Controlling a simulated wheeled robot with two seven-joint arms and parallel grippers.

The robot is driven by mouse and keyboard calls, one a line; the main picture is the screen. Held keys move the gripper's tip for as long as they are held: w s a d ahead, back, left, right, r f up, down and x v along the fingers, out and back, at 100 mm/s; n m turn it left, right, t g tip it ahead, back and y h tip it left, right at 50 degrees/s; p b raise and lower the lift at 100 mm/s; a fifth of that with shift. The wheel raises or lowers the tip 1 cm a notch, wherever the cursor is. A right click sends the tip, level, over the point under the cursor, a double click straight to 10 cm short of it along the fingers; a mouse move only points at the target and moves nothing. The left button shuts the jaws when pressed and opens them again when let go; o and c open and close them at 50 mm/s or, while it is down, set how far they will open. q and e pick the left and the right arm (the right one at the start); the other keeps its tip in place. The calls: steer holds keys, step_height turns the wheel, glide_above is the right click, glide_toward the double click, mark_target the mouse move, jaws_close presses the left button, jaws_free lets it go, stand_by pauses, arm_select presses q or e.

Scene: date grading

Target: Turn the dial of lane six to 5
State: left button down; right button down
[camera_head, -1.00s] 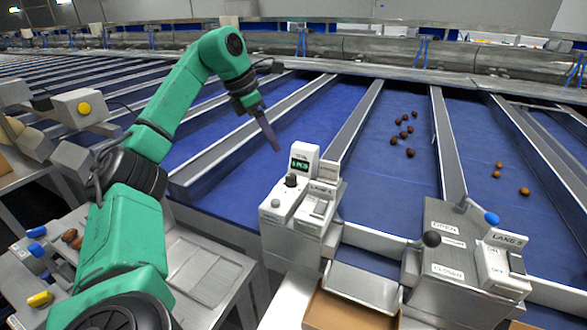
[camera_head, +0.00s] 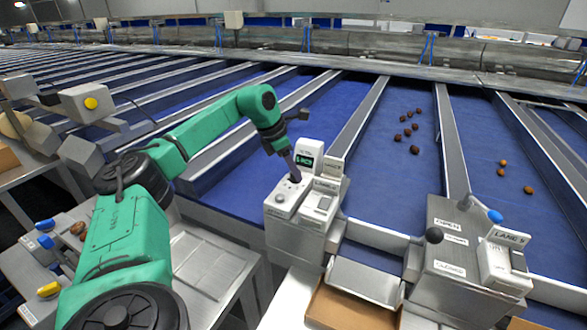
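The lane six control box (camera_head: 297,228) stands at the centre, with a small lit green display (camera_head: 305,161) on its upright panel and a label plate beside it. Its black dial is now mostly hidden behind my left gripper (camera_head: 294,178), whose fingers point down onto the dial's place. I see the fingers nearly edge-on, so I cannot tell whether they are open or closed on the dial. The display digits are too small to read surely. My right gripper is not in view.
An open cardboard box (camera_head: 345,312) sits below the metal chute (camera_head: 365,282). Dates (camera_head: 414,150) lie on the blue belts.

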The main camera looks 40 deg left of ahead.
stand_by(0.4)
arm_select(q)
steer(key=n, duration=0.2)
steer(key=n+y+p, duration=0.1)
steer(key=n, duration=0.1)
steer(key=shift+d+r+n+t+y, duration=0.15)
steer(key=shift+n+t+y, duration=0.15)
steer(key=shift+t, duration=0.1)
steer(key=n+y+p, duration=0.1)
steer(key=n+y, duration=0.1)
steer(key=n, duration=0.3)
steer(key=shift+d+p, duration=0.15)
steer(key=shift+p, duration=0.2)
steer(key=n+y, duration=0.1)
steer(key=n, duration=0.2)
steer(key=n+g+y+p, duration=0.1)
steer(key=n, duration=0.2)
steer(key=shift+w+d+g, duration=0.1)
steer(key=shift+w+g, duration=0.05)
steer(key=shift+g, duration=0.15)
steer(key=n+g, duration=0.1)
steer(key=n, duration=0.1)
steer(key=n+p, duration=0.1)
steer(key=n, duration=0.2)
steer(key=shift+w+g+y, duration=0.1)
steer(key=shift+g+y, duration=0.3)
steer(key=c, duration=0.5)
jaws_free()
